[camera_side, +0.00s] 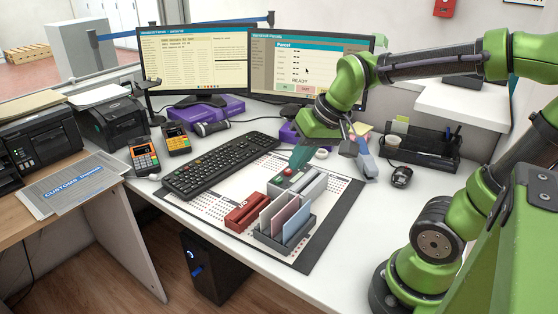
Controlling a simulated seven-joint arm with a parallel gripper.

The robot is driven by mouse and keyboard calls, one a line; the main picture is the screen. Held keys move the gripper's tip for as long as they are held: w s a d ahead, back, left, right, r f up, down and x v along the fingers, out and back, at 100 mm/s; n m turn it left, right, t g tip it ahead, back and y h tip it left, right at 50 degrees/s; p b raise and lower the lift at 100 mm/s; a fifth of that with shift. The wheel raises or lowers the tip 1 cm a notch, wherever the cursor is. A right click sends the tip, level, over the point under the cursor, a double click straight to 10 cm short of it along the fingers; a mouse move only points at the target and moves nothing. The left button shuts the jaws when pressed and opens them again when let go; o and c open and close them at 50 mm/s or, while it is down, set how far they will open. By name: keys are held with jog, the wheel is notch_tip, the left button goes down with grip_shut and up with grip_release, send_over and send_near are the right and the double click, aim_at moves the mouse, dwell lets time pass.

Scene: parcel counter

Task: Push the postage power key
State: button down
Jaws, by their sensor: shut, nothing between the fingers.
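A small grey device with a red round button (288,172) on its top stands on the desk mat, near the middle of the desk. It may be the postage unit, but its labels are too small to read.
A black keyboard (220,165) lies left of the device. A red block (247,211) and a grey holder with upright cards (287,232) stand in front. Card terminals (144,156) are farther left; a mouse (401,177) and black organizer (420,148) are right.

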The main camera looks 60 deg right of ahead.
jog(key=w+d+f+g, duration=0.2)
jog(key=w+d+f, duration=0.1)
jog(key=w+d, duration=0.4)
jog(key=n+g+h, duration=0.1)
jog(key=g, duration=0.2)
send_near(288, 170)
jog(key=shift+a+f, duration=0.15)
jog(key=shift+f, duration=2.75)
jog(key=shift+f, duration=0.7)
jog(key=shift+r, duration=0.75)
jog(key=shift+r, duration=1.9)
